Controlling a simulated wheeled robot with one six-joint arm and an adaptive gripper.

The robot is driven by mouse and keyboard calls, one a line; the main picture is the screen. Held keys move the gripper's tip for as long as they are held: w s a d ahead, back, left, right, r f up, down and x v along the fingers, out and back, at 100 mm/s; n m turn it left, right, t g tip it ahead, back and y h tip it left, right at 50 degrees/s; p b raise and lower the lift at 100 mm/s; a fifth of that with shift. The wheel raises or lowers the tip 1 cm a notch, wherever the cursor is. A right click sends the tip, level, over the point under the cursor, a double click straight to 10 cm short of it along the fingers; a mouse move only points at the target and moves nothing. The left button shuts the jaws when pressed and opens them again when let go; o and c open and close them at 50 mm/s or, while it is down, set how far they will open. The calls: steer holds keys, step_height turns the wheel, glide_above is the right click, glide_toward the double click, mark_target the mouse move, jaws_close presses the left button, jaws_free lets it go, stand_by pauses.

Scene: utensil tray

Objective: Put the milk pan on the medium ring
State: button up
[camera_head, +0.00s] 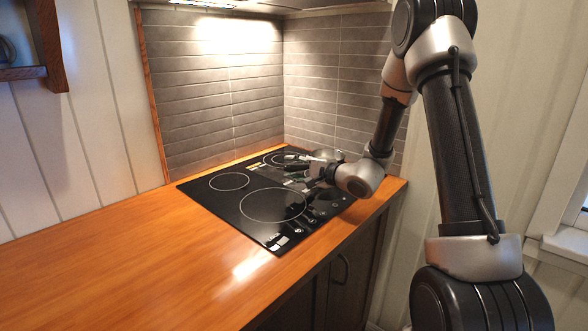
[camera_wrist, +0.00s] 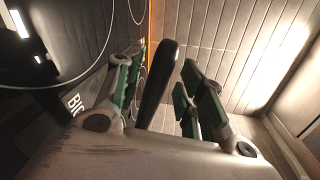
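My gripper (camera_head: 296,167) is low over the cooktop, left of the pan. In the wrist view a black handle (camera_wrist: 158,85), apparently the pan's, stands between my green-padded fingers (camera_wrist: 160,90). The fingers are apart, with a clear gap on the handle's right; contact on its left cannot be told. The cooktop shows a large front ring (camera_head: 273,205), a smaller left ring (camera_head: 229,181) and a back ring (camera_head: 272,160). The pan's body is not recognisable in the wrist view.
The black cooktop (camera_head: 225,205) is set in a wooden counter (camera_head: 120,260). Grey tiled walls (camera_head: 210,90) close off the back and right. The left and front rings are empty. Controls (camera_head: 310,222) lie along the cooktop's front right edge.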

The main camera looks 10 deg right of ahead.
steer(key=v, duration=1.1)
steer(key=s+a+r+n+g+y, duration=0.35)
steer(key=s+a+n+g, duration=0.4)
steer(key=s, duration=0.55)
steer(key=s+n+g+h, duration=0.3)
steer(key=s+g, duration=0.1)
steer(key=s, duration=0.6)
steer(key=s+d+r+n+t+h, duration=0.1)
steer(key=s+d+r+h, duration=0.2)
steer(key=d, duration=0.5)
steer(key=s+d+r+n+t+h, duration=0.1)
steer(key=s+d+r+n+h, duration=0.1)
steer(key=d+h, duration=0.4)
steer(key=shift+s+d+r, duration=0.65)
steer(key=shift+s+d, duration=0.45)
steer(key=shift+s, duration=0.05)
steer(key=shift+n, duration=0.25)
steer(key=shift+c, duration=0.4)
